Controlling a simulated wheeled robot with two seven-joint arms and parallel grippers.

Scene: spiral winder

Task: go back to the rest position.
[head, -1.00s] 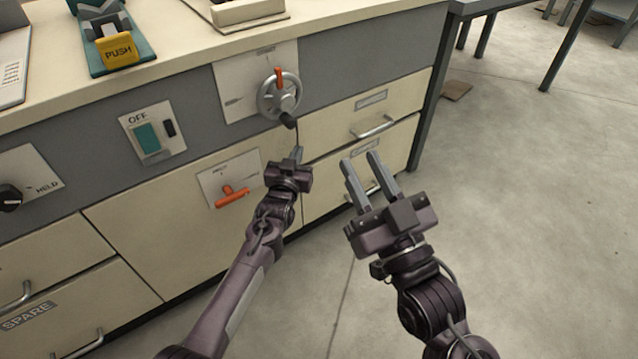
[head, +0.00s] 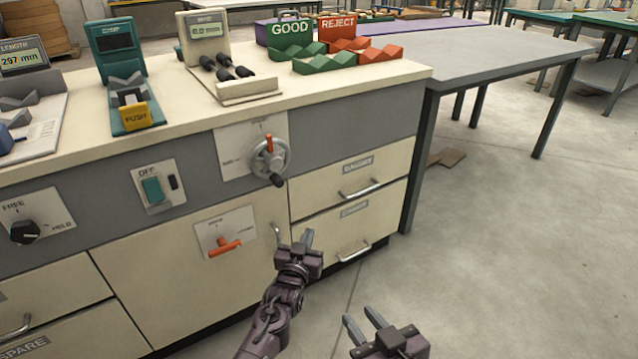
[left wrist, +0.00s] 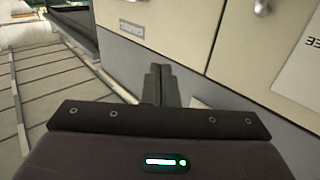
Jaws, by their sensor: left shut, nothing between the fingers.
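My left gripper (head: 307,237) is shut and empty, in front of the cream cabinet (head: 150,275), right of the red lever (head: 228,247). In the left wrist view its two fingers (left wrist: 158,85) lie together with nothing between them. My right gripper (head: 362,318) is low in the head view, over the floor to the right. Its fingers stand apart with nothing between them. Its lower part is cut off by the picture's edge.
A handwheel (head: 269,158) with a dark knob sticks out from the grey front panel. Drawer handles (head: 360,190) protrude at right. Gauges, a yellow PUSH block (head: 135,116) and GOOD (head: 292,38) and REJECT (head: 340,36) trays stand on the worktop. Floor (head: 490,260) at right is clear.

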